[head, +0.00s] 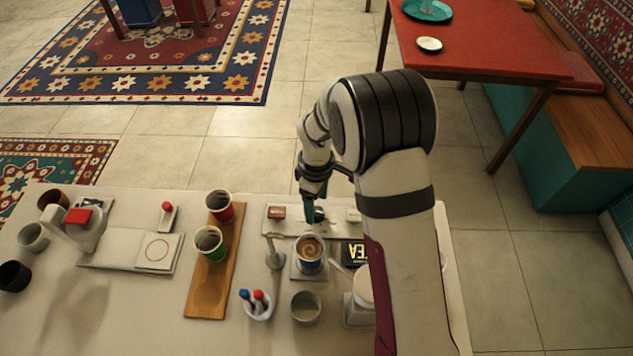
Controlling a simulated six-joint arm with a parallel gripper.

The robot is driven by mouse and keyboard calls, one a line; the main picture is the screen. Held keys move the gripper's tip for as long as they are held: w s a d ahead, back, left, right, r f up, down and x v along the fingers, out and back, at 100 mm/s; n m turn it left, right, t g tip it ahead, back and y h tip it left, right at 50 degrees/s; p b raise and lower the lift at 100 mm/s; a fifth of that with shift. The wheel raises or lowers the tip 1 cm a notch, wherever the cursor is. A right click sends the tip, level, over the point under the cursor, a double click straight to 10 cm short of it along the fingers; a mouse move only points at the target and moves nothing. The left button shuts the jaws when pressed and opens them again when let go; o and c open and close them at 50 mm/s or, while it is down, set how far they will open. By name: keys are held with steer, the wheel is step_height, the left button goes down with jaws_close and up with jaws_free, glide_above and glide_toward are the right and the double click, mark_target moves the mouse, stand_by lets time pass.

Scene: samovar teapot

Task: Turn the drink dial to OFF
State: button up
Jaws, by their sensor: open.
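A pale panel strip (285,224) lies along the far side of the table, with a small red-brown plate (277,212) on its left and a small beige plate (353,215) on its right. My gripper (314,213) points down at the strip between these two plates. It is open. A small dark and light part shows at its fingertips; this may be the drink dial, but the fingers hide most of it. I cannot tell which way the dial points or whether the fingers touch it. A cup of coffee (309,252) stands just in front.
A wooden board (203,293) holds a red cup (219,206) and a green cup (209,244). A holder with red and blue handles (256,306), a grey cup (306,308) and a black TEA box (352,252) stand near. My arm covers the right side.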

mark_target(316, 211)
step_height(316, 211, up, 13)
steer(key=shift+r, duration=0.1)
steer(key=s+d+r+m, duration=0.2)
steer(key=s+m, duration=0.2)
steer(key=s, duration=0.2)
steer(key=s+d+r+m, duration=0.2)
steer(key=s+d+m, duration=0.1)
steer(key=s+m, duration=0.2)
steer(key=s+d+r+m+y, duration=0.1)
steer(key=s+d+r+m, duration=0.1)
steer(key=s, duration=0.6)
steer(key=shift+s+d+r+m, duration=0.1)
steer(key=shift+d+m, duration=0.2)
steer(key=shift+m, duration=0.35)
steer(key=shift+d+r+m, duration=0.1)
steer(key=shift+d+m, duration=0.2)
steer(key=shift+m, duration=0.35)
steer(key=s+f+m, duration=0.2)
steer(key=s+m, duration=0.3)
steer(key=s, duration=0.2)
steer(key=shift+s+d+m+y, duration=0.3)
steer(key=shift+y, duration=0.1)
